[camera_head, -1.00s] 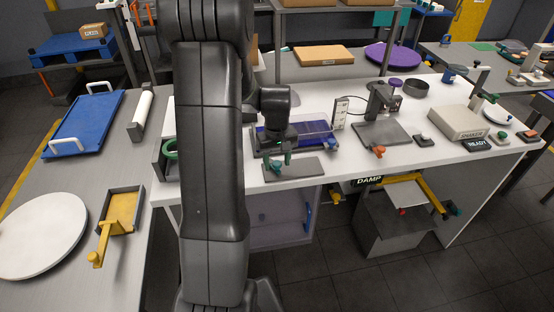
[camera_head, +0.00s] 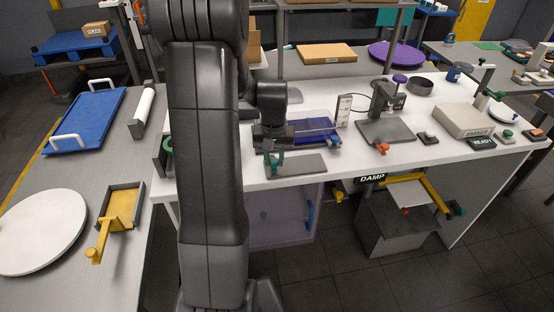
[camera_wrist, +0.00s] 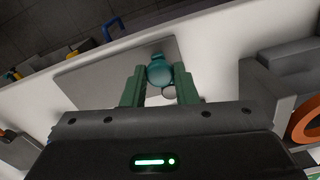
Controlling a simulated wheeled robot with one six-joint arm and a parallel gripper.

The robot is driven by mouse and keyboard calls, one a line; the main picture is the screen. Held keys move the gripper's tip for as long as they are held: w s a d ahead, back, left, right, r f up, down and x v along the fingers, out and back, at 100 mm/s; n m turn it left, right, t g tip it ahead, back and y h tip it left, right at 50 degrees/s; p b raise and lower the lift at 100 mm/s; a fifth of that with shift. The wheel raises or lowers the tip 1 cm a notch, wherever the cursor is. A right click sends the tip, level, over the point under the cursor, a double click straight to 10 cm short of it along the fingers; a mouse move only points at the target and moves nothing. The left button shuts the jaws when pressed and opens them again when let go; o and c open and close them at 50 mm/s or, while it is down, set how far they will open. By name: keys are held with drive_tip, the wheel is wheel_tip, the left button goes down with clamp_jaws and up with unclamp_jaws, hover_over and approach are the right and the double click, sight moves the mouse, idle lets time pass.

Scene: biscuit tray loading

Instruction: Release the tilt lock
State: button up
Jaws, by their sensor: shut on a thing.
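A blue tray with a clear cover (camera_head: 315,130) is close behind my gripper. A "DAMP" sign (camera_head: 372,179) hangs below the bench edge.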

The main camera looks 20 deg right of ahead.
sight(274, 160)
drive_tip(key=shift+a+m, duration=0.1)
drive_tip(key=shift+m, duration=0.2)
drive_tip(key=o, duration=1)
wheel_tip(274, 160, up, 14)
drive_tip(key=b, duration=0.1)
drive_tip(key=shift+f, duration=0.15)
